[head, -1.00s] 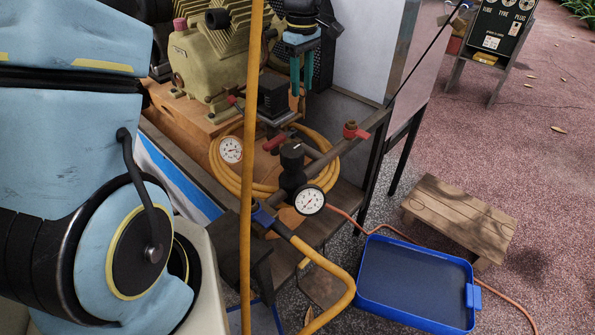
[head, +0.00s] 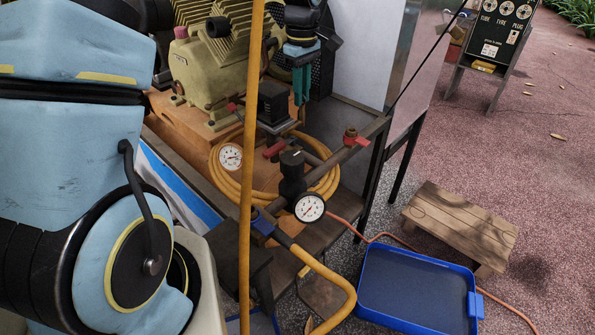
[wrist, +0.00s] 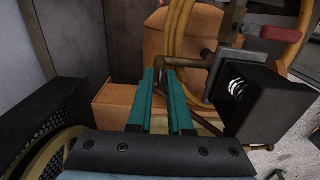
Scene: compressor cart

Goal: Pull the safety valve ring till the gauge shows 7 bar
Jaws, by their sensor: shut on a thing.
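My gripper (head: 302,103) points down beside the black box on the compressor in the head view. Its teal fingers are close together in the wrist view (wrist: 160,78), shut on the safety valve ring, which is mostly hidden between them. A bronze-brown pipe (wrist: 188,63) runs by the fingertips. A white round gauge (head: 230,156) stands over the coiled hose at the left. A second white gauge (head: 309,207) sits on the black-knobbed regulator. Their dials are too small to read surely.
The black box (head: 273,103), also in the wrist view (wrist: 270,108), is close right of the fingers there. A yellow hose (head: 248,190) crosses the head view upright. A blue tray (head: 362,290) and wooden stool (head: 460,225) stand at right. A red-handled valve (head: 352,138) is on the pipe.

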